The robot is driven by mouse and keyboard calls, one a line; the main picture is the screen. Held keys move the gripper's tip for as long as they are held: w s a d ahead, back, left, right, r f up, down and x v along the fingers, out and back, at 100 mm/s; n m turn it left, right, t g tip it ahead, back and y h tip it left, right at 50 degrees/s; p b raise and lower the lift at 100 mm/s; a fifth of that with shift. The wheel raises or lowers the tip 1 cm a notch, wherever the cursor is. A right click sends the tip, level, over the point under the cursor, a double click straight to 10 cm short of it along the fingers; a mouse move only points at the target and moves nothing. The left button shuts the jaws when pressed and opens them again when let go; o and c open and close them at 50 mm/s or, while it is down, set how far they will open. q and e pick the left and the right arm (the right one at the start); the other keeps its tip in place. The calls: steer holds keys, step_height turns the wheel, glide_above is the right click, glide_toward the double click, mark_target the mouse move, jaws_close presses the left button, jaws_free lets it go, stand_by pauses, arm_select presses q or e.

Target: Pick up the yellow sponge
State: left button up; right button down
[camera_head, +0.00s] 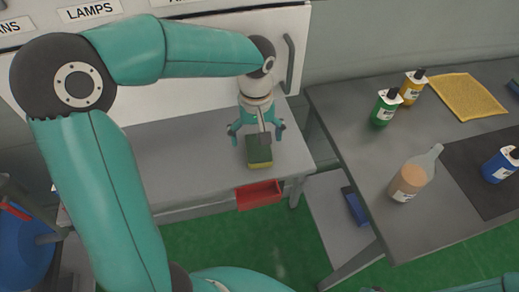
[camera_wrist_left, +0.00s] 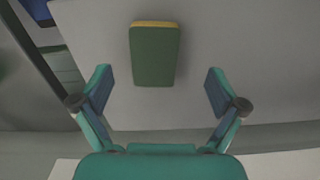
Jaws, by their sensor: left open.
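The sponge (camera_head: 260,153) has a dark green top and a yellow lower edge. It lies flat on the grey table near the table's front edge. My left gripper (camera_head: 256,130) is above and just behind it in the head view, pointing down. In the left wrist view the sponge (camera_wrist_left: 154,55) shows ahead of the two open fingers (camera_wrist_left: 158,92), roughly centred between them and not touched. Part of the sponge is hidden by the gripper in the head view. My right gripper is not clearly in view.
A red open bin (camera_head: 259,195) hangs at the table's front edge, close to the sponge. A second grey table (camera_head: 345,125) to the right holds green, yellow and blue bottles, a clear bottle (camera_head: 408,184) and a yellow mat (camera_head: 467,97). A white cabinet stands behind the sponge's table.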

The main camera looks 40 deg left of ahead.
mark_target(259, 152)
arm_select(q)
steer(key=shift+w+d+f+p, duration=0.15)
steer(key=shift+f+p, duration=0.15)
steer(key=shift+f, duration=1.4)
steer(key=shift+w+d+f+p, duration=0.15)
steer(key=shift+f+p, duration=0.15)
steer(key=shift+f, duration=1.4)
steer(key=shift+a, duration=0.1)
steer(key=c, duration=0.8)
